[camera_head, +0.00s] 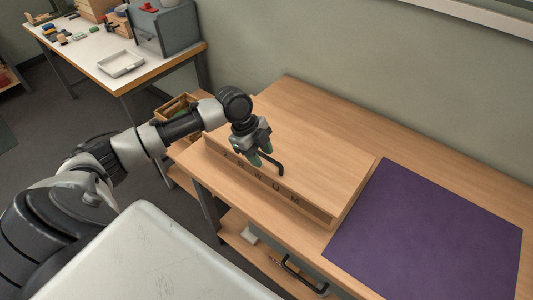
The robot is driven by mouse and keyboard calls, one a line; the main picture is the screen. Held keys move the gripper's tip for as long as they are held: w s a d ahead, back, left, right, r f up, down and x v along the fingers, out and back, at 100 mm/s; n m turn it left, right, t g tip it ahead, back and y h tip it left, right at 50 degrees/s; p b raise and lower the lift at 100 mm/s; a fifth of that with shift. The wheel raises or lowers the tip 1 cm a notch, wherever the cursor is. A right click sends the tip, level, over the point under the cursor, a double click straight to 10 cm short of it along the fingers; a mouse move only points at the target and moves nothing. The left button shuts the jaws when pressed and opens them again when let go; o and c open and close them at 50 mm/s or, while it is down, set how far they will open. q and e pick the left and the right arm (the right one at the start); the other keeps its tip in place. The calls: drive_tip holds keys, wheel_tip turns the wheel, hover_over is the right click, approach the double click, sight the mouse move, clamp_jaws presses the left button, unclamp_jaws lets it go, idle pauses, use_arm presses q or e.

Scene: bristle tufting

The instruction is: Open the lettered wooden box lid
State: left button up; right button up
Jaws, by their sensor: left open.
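The lettered wooden box (310,207) lies on the wooden workbench with dark letters along its front face. Its flat lid (310,140) is down. I cannot tell whether a finger touches the handle. My right gripper is not in view.
A purple mat (430,235) lies on the bench right of the box. A wall (350,60) runs behind the bench. A second table with a white tray (121,63) and a grey cabinet (165,28) stands at the back left. A shelf (240,236) is under the bench.

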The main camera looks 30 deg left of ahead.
sight(268, 157)
use_arm(q)
drive_tip(key=w+a+r, duration=0.3)
drive_tip(key=a+r, duration=0.1)
drive_tip(key=a, duration=0.1)
drive_tip(key=shift+m+t, duration=0.3)
drive_tip(key=shift+m, duration=0.1)
drive_tip(key=x, duration=0.3)
drive_tip(key=p+x, duration=0.1)
drive_tip(key=x, duration=0.1)
drive_tip(key=p+x, duration=0.1)
drive_tip(key=x, duration=0.2)
drive_tip(key=shift+s+d+f, duration=0.1)
drive_tip(key=shift+d+f, duration=0.1)
drive_tip(key=shift+d, duration=0.15)
drive_tip(key=shift+d+f, duration=0.25)
drive_tip(key=shift+f, duration=0.4)
clamp_jaws()
